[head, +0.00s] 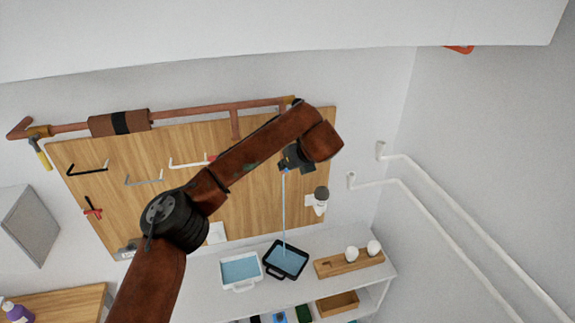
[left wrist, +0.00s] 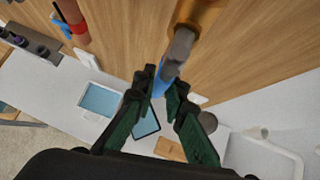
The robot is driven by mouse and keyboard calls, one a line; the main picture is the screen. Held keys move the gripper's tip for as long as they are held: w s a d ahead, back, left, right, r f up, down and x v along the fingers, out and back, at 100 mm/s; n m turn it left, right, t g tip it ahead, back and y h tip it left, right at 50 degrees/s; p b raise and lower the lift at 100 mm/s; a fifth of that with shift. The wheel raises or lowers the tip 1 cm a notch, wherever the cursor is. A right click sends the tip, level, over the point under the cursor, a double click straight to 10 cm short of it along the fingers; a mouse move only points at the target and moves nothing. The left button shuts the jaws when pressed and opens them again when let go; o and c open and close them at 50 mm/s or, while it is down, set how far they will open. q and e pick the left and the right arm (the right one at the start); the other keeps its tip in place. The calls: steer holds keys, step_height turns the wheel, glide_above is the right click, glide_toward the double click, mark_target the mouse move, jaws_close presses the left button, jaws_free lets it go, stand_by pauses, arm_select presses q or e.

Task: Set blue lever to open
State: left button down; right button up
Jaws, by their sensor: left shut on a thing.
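The blue lever (left wrist: 160,82) shows in the left wrist view between the fingers of my left gripper (left wrist: 160,76). The gripper is shut on it, and the fingers hide part of it. Just above it are a grey fitting (left wrist: 178,52) and a brass piece (left wrist: 204,12). In the head view my left gripper (head: 296,160) is at the right part of the wooden board, under the end of the copper pipe (head: 190,113). A small blue bit shows under it; my arm hides most of the valve. My right gripper is not in view.
A thin pale-blue stream (head: 284,210) falls into a black tray (head: 267,268). A white tray (head: 240,288) with blue inside stands left of it on the white counter. A wooden holder (head: 348,264) is to the right. Tools hang on the board (head: 250,215). White wall pipes (head: 430,215) run at right.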

arm_select(q)
steer(key=c, duration=2)
jaws_free()
steer(key=shift+o, duration=0.2)
steer(key=v, duration=1.2)
